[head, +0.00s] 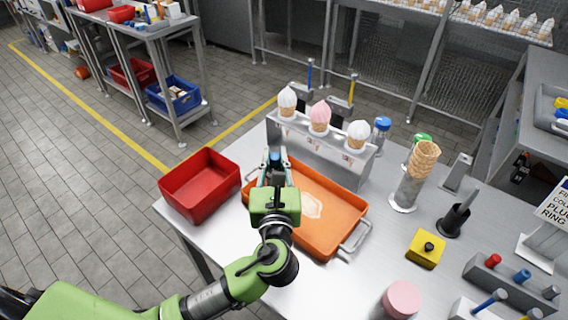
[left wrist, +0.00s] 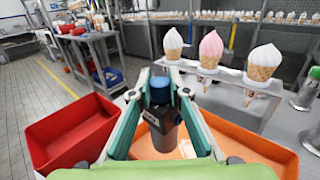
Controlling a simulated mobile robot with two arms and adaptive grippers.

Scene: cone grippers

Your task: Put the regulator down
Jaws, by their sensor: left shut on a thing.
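My left gripper (head: 274,172) is shut on the regulator, a dark cylinder with a blue top. In the left wrist view the regulator (left wrist: 162,128) stands roughly upright between the two fingers of my left gripper (left wrist: 160,92). In the head view mostly the blue top (head: 275,155) shows; the gripper hides the rest. It is over the left part of the orange tray (head: 338,210), near the tray's far left edge. I cannot tell whether its base touches the tray. My right gripper is not in view.
A red bin (head: 203,187) stands left of the tray. A metal rack with several ice cream cones (head: 320,117) stands just behind it. A cone holder (head: 405,190) and a yellow box (head: 426,249) are to the right. The tray's middle looks clear except a pale patch.

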